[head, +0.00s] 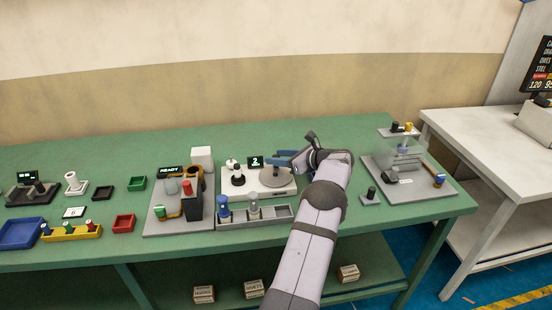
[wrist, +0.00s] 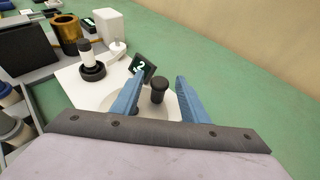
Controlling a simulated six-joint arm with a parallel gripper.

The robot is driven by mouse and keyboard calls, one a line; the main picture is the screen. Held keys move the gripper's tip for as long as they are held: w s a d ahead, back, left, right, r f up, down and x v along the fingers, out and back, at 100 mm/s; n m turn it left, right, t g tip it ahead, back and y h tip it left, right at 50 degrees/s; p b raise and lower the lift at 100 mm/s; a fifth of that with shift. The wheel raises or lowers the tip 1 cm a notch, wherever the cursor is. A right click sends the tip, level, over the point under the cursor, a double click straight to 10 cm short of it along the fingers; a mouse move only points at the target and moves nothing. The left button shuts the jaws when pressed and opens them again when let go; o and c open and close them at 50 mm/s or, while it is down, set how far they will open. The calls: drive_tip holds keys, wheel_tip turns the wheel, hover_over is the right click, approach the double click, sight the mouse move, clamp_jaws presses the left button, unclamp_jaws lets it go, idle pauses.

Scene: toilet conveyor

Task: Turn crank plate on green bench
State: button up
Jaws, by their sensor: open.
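The crank plate is a round grey disc (head: 271,182) on a white base (head: 248,192) on the green bench, at mid-bench in the head view. In the wrist view a black knob (wrist: 158,92) stands up from the pale disc (wrist: 150,112). My gripper (head: 280,158) has blue fingers and reaches over the disc from the right. In the wrist view my gripper (wrist: 160,82) is open, with the knob between its fingers and visible gaps on both sides. Whether the fingertips are down at knob height is hard to tell. The gripper covers part of the disc.
A black sign reading 2 (head: 255,162) and a black-based peg (head: 238,175) stand left of the disc. A grey tray with bottles (head: 232,221) lies in front. A machine marked READY (head: 185,195) is left; a grey stand (head: 412,193) is right. The bench behind is clear.

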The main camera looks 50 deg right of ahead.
drive_tip(key=shift+b+v, duration=0.65)
drive_tip(key=shift+v, duration=2.3)
drive_tip(key=shift+r, duration=0.15)
drive_tip(key=c, duration=0.7)
drive_tip(key=r+p, duration=0.1)
drive_tip(key=r, duration=0.1)
drive_tip(key=r+p, duration=0.2)
drive_tip(key=r, duration=0.1)
drive_tip(key=r+p, duration=0.2)
drive_tip(key=shift+w+r, duration=0.2)
drive_tip(key=shift+w, duration=0.2)
clamp_jaws()
drive_tip(key=s+d+n+g+p, duration=0.1)
drive_tip(key=s+n+g, duration=0.2)
drive_tip(key=n, duration=0.9)
drive_tip(key=s+n+g+p, duration=0.1)
drive_tip(key=s+n+g, duration=0.2)
drive_tip(key=n, duration=1)
drive_tip(key=shift+s+d+f+h+p, duration=0.3)
drive_tip(key=shift+s+d+f+p, duration=0.1)
drive_tip(key=shift+s, duration=0.55)
